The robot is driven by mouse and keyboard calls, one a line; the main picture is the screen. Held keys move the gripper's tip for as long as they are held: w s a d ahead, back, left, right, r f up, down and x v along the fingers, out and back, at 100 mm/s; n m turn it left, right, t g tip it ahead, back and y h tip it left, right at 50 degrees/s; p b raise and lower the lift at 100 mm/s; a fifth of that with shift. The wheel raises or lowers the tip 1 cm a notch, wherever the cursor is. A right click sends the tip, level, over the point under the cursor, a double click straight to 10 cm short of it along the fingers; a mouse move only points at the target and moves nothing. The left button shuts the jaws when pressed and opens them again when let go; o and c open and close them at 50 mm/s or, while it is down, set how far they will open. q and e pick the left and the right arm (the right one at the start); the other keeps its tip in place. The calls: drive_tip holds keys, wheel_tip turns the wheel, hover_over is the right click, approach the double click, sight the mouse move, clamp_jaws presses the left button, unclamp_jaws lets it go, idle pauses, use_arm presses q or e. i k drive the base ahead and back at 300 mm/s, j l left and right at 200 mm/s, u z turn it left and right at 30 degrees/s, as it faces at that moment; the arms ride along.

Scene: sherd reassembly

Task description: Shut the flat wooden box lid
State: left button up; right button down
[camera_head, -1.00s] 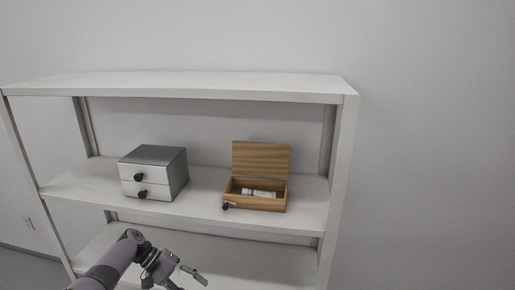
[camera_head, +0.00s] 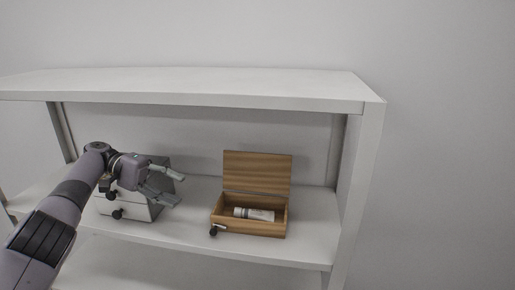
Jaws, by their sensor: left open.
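The flat wooden box (camera_head: 255,228) stands on the middle shelf, right of centre. Its lid (camera_head: 257,172) is raised and stands nearly upright at the back edge. A white tube-like thing (camera_head: 254,214) lies inside the box. A small dark knob with a light stem (camera_head: 214,231) is at the box's front left corner. My left gripper (camera_head: 177,186) is open and empty, left of the box and apart from it, with its fingers pointing right. My right gripper is not in view.
A small grey and white drawer unit (camera_head: 144,208) with dark knobs stands behind my left arm, partly hidden. The white shelf unit's top board (camera_head: 200,88) spans above the box. An upright post (camera_head: 358,185) stands at right. The shelf right of the box is clear.

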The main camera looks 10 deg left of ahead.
sight(262, 172)
drive_tip(key=i, duration=0.95)
